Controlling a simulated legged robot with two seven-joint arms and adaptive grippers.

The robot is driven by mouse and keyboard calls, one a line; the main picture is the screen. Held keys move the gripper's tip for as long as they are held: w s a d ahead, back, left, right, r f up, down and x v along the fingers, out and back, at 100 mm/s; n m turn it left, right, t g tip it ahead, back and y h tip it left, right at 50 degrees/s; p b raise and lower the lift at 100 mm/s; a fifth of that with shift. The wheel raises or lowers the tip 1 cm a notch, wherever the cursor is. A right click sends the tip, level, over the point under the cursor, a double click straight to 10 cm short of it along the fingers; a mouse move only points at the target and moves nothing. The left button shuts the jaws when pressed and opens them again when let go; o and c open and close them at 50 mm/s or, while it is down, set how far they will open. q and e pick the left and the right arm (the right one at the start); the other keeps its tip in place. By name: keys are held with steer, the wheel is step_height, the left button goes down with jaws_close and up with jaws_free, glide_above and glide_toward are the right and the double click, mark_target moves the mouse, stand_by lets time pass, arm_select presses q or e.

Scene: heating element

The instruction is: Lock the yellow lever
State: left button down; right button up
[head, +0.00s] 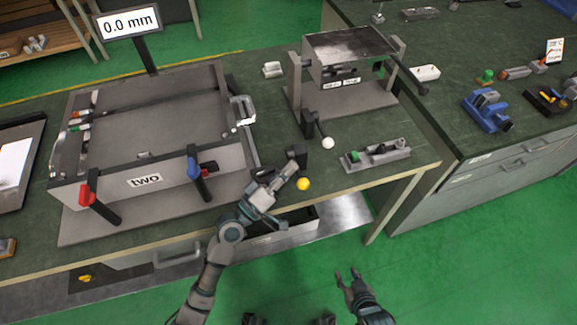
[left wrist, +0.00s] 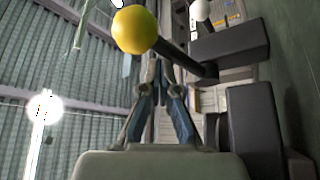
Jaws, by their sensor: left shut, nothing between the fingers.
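The yellow lever's round knob (head: 303,184) is near the front edge of the bench, beside a dark block (head: 297,154). My left gripper (head: 288,171) is shut and empty, close beside the knob and block. In the left wrist view, the yellow knob (left wrist: 135,30) sits just beyond my shut fingertips (left wrist: 160,72). Its dark rod runs right to the dark block (left wrist: 232,45). I cannot tell whether the fingers touch the rod. My right gripper (head: 348,276) is open and empty, low in front of the bench, over the green floor.
A white-knobbed lever (head: 328,143) stands just behind. A grey fixture with a green part (head: 375,155) lies to the right. A raised metal box (head: 348,55) stands behind.

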stand_by(0.5)
arm_select(q)
steer(key=v, duration=1.1)
steer(key=shift+a+f, duration=0.15)
steer(key=shift+f, duration=0.05)
steer(key=shift+s+a+f, duration=0.1)
steer(key=shift+s+a, duration=0.15)
steer(key=shift+s, duration=0.05)
